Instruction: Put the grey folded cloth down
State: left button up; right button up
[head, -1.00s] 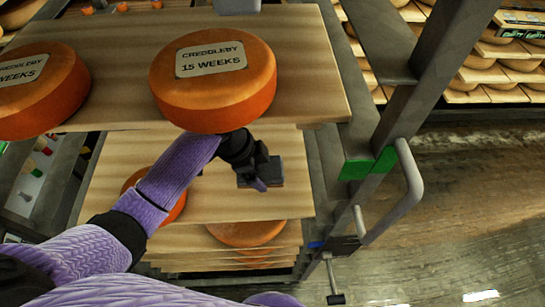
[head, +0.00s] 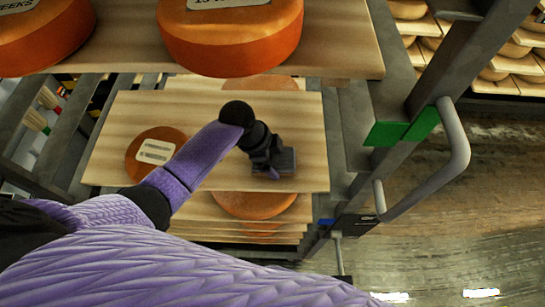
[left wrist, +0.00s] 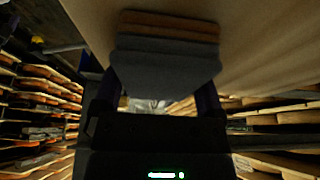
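The grey folded cloth (head: 286,163) is at the right part of a wooden shelf board (head: 225,115), near its front edge. My left gripper (head: 270,165) reaches over the board and hides part of the cloth. In the left wrist view the cloth (left wrist: 165,68) lies between the two fingers of my left gripper (left wrist: 160,92), which is shut on it. A brown band (left wrist: 168,24) shows along its far side. I cannot tell whether the cloth touches the board. My right gripper is not in view.
An orange cheese wheel (head: 140,163) sits on the same board at left. Larger cheese wheels (head: 230,45) stand on the board above. A metal rack post with a grey handle (head: 460,150) rises at right. The middle of the cloth's board is clear.

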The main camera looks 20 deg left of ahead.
pick_arm(q)
jog(key=shift+o, duration=0.5)
jog(key=shift+s+f, duration=0.1)
jog(key=shift+f, duration=0.2)
jog(key=shift+s, duration=0.1)
jog(key=p+v, duration=0.1)
jog(key=v, duration=0.3)
jog(key=p+v, duration=0.2)
jog(key=v, duration=0.2)
jog(key=p+v, duration=0.2)
jog(key=v, duration=0.1)
jog(key=shift+w+r, duration=0.25)
jog(key=shift+r, duration=0.25)
jog(key=shift+a+r, duration=0.1)
jog(key=shift+r, duration=0.3)
